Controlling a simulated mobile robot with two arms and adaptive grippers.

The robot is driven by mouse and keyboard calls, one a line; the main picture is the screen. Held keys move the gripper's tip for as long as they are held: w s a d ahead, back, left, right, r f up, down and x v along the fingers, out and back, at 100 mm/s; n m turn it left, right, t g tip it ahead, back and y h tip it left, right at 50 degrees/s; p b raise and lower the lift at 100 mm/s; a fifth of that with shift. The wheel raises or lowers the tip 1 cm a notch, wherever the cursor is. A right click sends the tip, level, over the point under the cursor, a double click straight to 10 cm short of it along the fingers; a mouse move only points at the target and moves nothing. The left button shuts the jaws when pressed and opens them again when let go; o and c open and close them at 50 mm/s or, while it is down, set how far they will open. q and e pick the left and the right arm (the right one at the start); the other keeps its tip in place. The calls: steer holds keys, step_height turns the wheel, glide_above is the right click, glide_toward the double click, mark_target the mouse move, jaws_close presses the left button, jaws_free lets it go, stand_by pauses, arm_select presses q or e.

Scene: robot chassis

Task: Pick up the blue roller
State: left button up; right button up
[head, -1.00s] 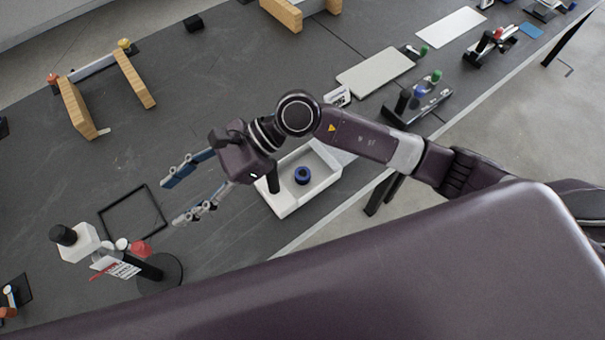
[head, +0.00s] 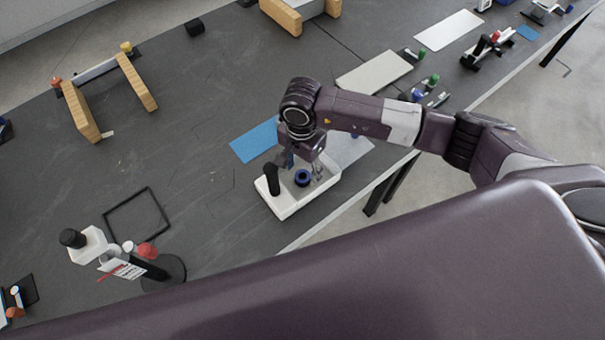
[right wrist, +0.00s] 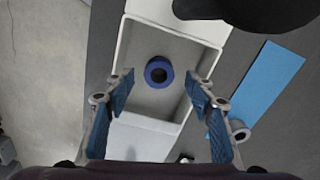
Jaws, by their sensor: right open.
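The blue roller (head: 302,178), a short dark-blue ring with a hole in it, sits in a white open tray (head: 291,210) in the head view. In the right wrist view the roller (right wrist: 149,74) lies on the floor of the tray (right wrist: 121,48), between and beyond my fingertips. My right gripper (head: 303,163) points down over the tray, just above the roller. Its two blue-padded fingers are apart and empty, one on each side of the roller in the right wrist view (right wrist: 160,84). My left gripper is out of view.
A black upright cylinder (head: 271,179) stands at the tray's left end. A blue sheet (head: 253,140) lies behind the tray. A black square frame (head: 137,214) and a white-and-black stand (head: 92,245) are on the left. The table's front edge runs close by the tray.

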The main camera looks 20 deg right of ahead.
mark_target(303, 179)
steer(key=shift+f, duration=1.4)
steer(key=shift+c, duration=0.3)
steer(key=c, duration=1.2)
steer(key=shift+c, duration=0.2)
